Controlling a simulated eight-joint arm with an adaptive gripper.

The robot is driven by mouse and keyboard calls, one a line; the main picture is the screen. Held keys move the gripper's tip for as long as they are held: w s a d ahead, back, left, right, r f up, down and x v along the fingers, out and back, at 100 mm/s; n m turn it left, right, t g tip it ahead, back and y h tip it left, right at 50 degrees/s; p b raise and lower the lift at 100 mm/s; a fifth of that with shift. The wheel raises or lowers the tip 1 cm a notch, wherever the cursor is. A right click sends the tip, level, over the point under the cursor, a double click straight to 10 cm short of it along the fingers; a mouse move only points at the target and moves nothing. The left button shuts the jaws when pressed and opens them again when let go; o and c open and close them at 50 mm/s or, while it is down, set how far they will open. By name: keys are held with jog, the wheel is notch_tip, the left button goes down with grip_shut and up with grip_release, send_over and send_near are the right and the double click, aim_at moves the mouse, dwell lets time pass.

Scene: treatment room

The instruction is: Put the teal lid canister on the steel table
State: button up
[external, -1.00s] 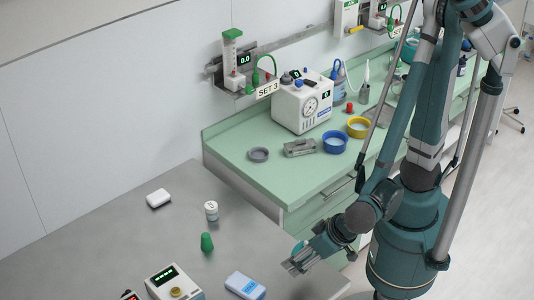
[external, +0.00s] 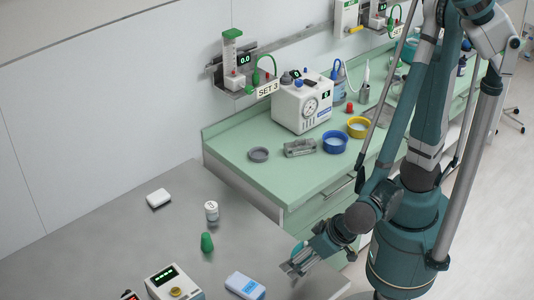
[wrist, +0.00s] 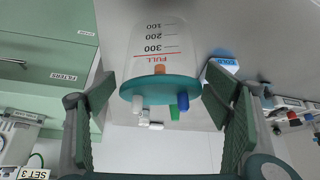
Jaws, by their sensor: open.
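The canister (wrist: 157,45) has a clear body with printed volume marks and a teal lid (wrist: 160,88) with coloured ports. In the wrist view it is upside down between my gripper's two spread fingers (wrist: 162,118), with space on both sides. In the external view a small teal part of it (external: 298,248) shows behind my gripper (external: 287,270), which hides the rest. My gripper is open at the right part of the steel table (external: 130,225). The canister appears to stand on this table; its base contact is hidden in the external view.
The green counter (external: 240,150) holds several items. The table's middle left is clear.

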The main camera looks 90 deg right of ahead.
jog(key=shift+r, duration=0.2)
jog(key=p+v, duration=0.2)
jog(key=v, duration=0.9)
jog(key=shift+s+r+p, duration=0.25)
jog(key=shift+r+p, duration=0.05)
jog(key=shift+p, duration=0.1)
jog(key=shift+a, duration=0.1)
jog(key=shift+w, duration=0.1)
dwell(0.4)
jog(key=w+d+r+n+y, duration=0.1)
jog(key=d+r, duration=0.3)
jog(key=d, duration=0.5)
jog(key=w+d+r+n+t+y, duration=0.1)
jog(key=w+d+r+n, duration=0.2)
jog(key=d, duration=0.6)
jog(key=w+d+r+n+y, duration=0.1)
jog(key=w+d+r, duration=0.3)
jog(key=d, duration=0.5)
jog(key=shift+r+n+t, duration=0.3)
jog(key=shift+r+n, duration=0.3)
